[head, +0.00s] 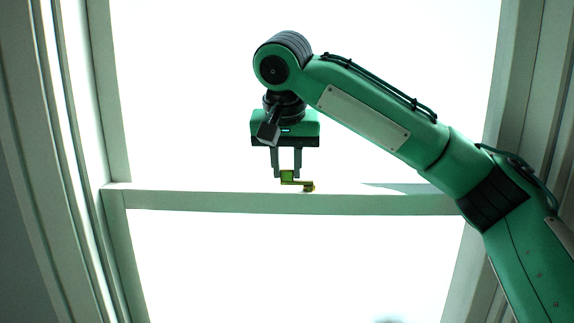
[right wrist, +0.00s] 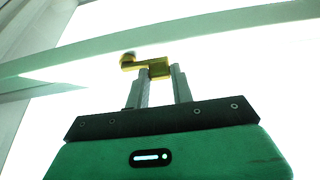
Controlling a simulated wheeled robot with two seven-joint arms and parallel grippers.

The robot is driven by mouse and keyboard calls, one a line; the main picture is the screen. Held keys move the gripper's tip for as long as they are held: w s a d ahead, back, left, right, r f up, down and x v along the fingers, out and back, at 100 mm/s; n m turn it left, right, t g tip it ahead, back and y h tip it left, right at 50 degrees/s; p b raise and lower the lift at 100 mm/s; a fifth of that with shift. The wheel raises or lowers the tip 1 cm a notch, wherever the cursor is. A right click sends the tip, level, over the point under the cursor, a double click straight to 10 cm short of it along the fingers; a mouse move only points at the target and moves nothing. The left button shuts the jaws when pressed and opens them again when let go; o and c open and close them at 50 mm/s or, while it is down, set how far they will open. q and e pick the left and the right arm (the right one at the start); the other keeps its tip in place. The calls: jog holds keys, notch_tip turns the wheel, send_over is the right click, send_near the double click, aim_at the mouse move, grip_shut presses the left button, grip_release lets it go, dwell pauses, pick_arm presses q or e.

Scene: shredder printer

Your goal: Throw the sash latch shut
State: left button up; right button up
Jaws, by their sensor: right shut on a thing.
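The brass-yellow sash latch (head: 296,182) sits on the white meeting rail (head: 370,204) of the window, near the middle of its length. Its lever runs sideways from a round pivot at its right end in the head view. My right gripper (head: 287,174) points down over the rail, its two fingers shut on the left end of the lever. In the right wrist view the latch (right wrist: 146,65) shows its tab between the fingertips (right wrist: 160,72), with the round pivot to the left. The fingers hide part of the tab. My left gripper is not in view.
White window frame posts stand at the left (head: 108,100) and right (head: 497,90). Bright panes fill the space above and below the rail. My right arm comes in from the lower right and crosses the rail's right end. There is free room left of the gripper.

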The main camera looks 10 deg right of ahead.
jog(key=o, duration=1)
jog(key=shift+r, duration=0.1)
jog(key=shift+s+r+b, duration=0.2)
jog(key=shift+r+b, duration=0.15)
jog(key=shift+r, duration=0.25)
jog(key=b+v, duration=0.2)
jog(key=v, duration=1)
jog(key=shift+s+a+r+b, duration=0.1)
jog(key=shift+s+a+b, duration=0.05)
jog(key=shift+b, duration=0.15)
